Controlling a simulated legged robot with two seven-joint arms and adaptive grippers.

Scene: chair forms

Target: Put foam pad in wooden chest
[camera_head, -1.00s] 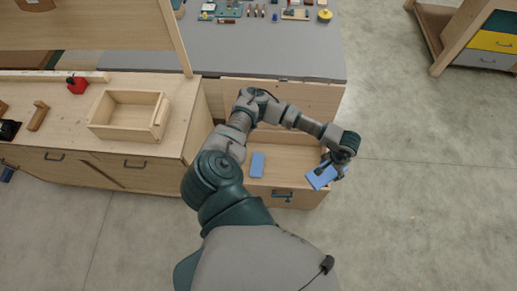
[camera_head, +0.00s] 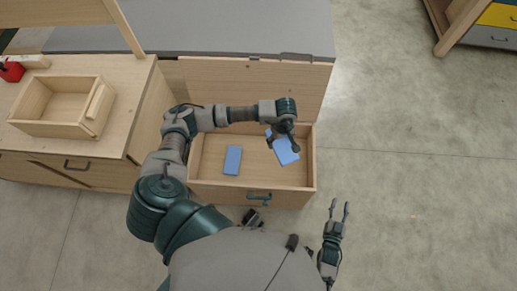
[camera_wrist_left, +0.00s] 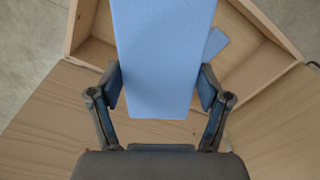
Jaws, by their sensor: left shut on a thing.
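The wooden chest (camera_head: 290,198) stands open in front of me, its lid (camera_head: 240,85) raised at the back. One blue foam pad (camera_head: 233,160) lies flat inside it, left of the middle. My left gripper (camera_head: 280,141) is shut on another blue foam pad (camera_head: 288,154) and holds it tilted over the right part of the chest opening. In the left wrist view the held pad (camera_wrist_left: 165,60) sits between both fingers and partly hides the pad in the chest (camera_wrist_left: 216,42). My right gripper (camera_head: 339,210) is open and empty, right of the chest over the floor.
A wooden workbench (camera_head: 125,135) stands left of the chest, with an open wooden box (camera_head: 60,128) and a red object (camera_head: 11,71) on it. A grey-topped table (camera_head: 240,35) is behind the lid. The floor to the right is clear.

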